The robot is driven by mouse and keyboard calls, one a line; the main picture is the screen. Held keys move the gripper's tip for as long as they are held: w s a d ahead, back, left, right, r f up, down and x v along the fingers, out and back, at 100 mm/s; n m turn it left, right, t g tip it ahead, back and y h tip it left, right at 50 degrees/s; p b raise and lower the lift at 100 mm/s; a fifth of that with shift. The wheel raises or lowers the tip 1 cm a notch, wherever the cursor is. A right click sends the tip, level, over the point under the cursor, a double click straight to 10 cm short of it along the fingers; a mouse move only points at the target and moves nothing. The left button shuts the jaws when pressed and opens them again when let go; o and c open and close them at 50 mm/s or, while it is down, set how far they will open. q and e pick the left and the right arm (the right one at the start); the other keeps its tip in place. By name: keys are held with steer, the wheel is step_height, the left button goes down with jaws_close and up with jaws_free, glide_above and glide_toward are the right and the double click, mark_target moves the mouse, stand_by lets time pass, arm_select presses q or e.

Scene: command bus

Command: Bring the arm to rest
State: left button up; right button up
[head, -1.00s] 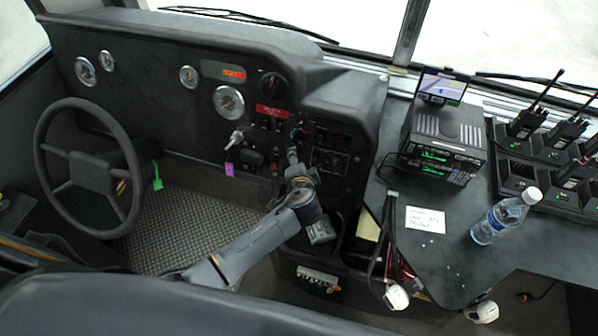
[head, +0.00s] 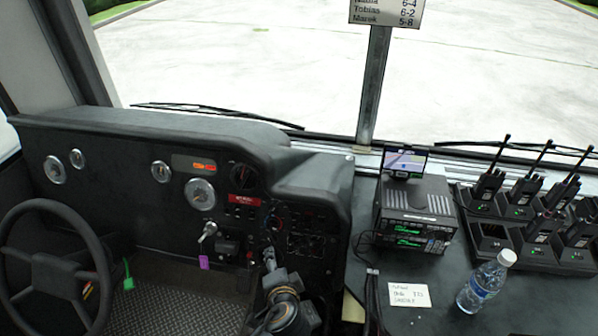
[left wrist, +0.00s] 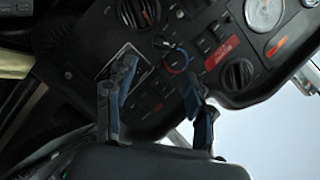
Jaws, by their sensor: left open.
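My left gripper (head: 270,262) is in front of the dashboard's lower switch panel (head: 305,243), with my arm below it at the bottom edge. In the left wrist view, its two blue-and-black fingers stand apart, open, with nothing held between them (left wrist: 157,78). Beyond the fingertips is a small knob with a red and blue ring (left wrist: 177,60). Whether a finger touches the panel cannot be told. My right gripper is not in view.
The steering wheel (head: 96,274) is at left, near the key with its purple tag (head: 204,262). At right, a desk holds a radio unit (head: 415,215), a water bottle (head: 482,284), a paper note (head: 409,293) and several walkie-talkies in chargers (head: 488,187). The windscreen lies behind.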

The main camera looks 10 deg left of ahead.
arm_select(q)
steer(key=s+a+r+n+g+h, duration=0.15)
steer(key=s+a+n+g, duration=0.25)
steer(key=s, duration=0.8)
steer(key=s+a+n+g+h, duration=0.3)
steer(key=s+a+n+g, duration=0.1)
steer(key=s, duration=0.7)
step_height(320, 180, down, 25)
steer(key=s+a+f+g, duration=0.2)
steer(key=s+f, duration=1.5)
steer(key=s, duration=0.1)
steer(key=shift+a+f+m, duration=0.3)
steer(key=shift+s, duration=0.1)
